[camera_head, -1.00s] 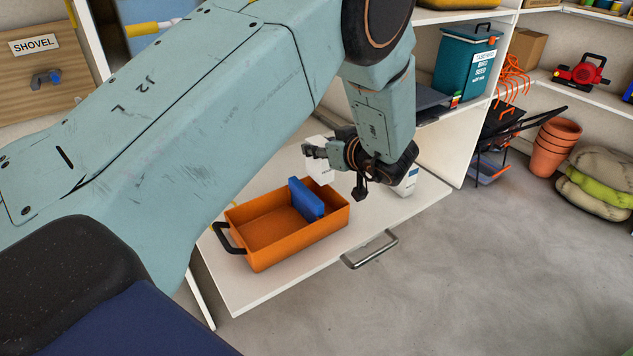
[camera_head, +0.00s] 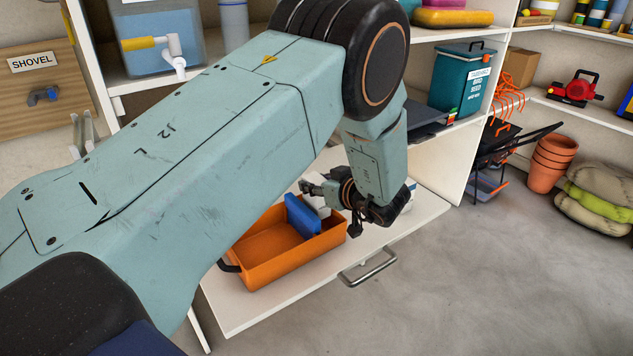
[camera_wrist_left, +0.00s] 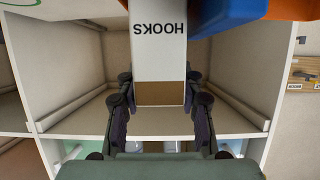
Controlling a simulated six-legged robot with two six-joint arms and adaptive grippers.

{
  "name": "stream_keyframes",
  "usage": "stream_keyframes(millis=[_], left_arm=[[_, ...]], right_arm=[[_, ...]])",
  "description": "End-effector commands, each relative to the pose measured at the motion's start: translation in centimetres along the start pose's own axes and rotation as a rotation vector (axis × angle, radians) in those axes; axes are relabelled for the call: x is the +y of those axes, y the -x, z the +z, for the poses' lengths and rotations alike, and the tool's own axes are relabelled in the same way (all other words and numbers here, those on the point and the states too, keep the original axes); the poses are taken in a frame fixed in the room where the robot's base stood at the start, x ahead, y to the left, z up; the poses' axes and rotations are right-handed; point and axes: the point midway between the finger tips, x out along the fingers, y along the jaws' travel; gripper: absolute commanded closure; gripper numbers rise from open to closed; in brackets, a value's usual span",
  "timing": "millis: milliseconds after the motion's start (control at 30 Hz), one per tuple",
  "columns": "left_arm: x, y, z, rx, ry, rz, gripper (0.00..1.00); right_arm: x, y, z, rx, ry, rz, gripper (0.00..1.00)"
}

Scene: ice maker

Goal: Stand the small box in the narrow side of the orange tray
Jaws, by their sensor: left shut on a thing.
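My left gripper (camera_head: 318,188) is shut on the small white box (camera_wrist_left: 158,50), which has HOOKS printed on it and a brown panel. In the head view, only a white sliver of the box (camera_head: 319,204) shows behind the blue divider (camera_head: 302,215) of the orange tray (camera_head: 262,262). The box is over or in the narrow right side of the tray. Its lower end is hidden, so I cannot tell if it touches the floor. In the wrist view, blue and orange edges of the tray show beside the box. My right gripper is not in view.
The tray stands on a white pulled-out board (camera_head: 240,318) with a metal handle (camera_head: 368,268). The wide side of the tray looks empty. A white item (camera_head: 409,200) stands right of my wrist. White shelving with a teal bin (camera_head: 458,80) rises behind.

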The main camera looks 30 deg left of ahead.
Motion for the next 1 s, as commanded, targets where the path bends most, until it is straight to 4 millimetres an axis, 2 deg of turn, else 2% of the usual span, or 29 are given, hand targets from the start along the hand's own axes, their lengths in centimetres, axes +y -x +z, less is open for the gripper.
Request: stream_keyframes(millis=[300, 333, 567, 867, 1000], left_arm=[[0.0, -0.2, 0.5, 0.001, 0.000, 0.000, 1.00], [0.0, -0.2, 0.6, 0.000, 0.000, 0.000, 0.61], [0.0, -0.2, 0.6, 0.000, -0.001, 0.000, 0.42], [0.0, -0.2, 0.5, 0.000, -0.001, 0.000, 0.40], [0.1, 0.2, -0.4, 0.001, 0.001, 0.001, 0.40]], right_arm=[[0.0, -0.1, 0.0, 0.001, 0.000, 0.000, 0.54], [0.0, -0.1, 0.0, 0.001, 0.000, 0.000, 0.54], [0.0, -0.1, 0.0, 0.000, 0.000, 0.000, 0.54], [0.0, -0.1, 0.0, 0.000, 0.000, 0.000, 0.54], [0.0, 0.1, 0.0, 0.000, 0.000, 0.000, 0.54]])
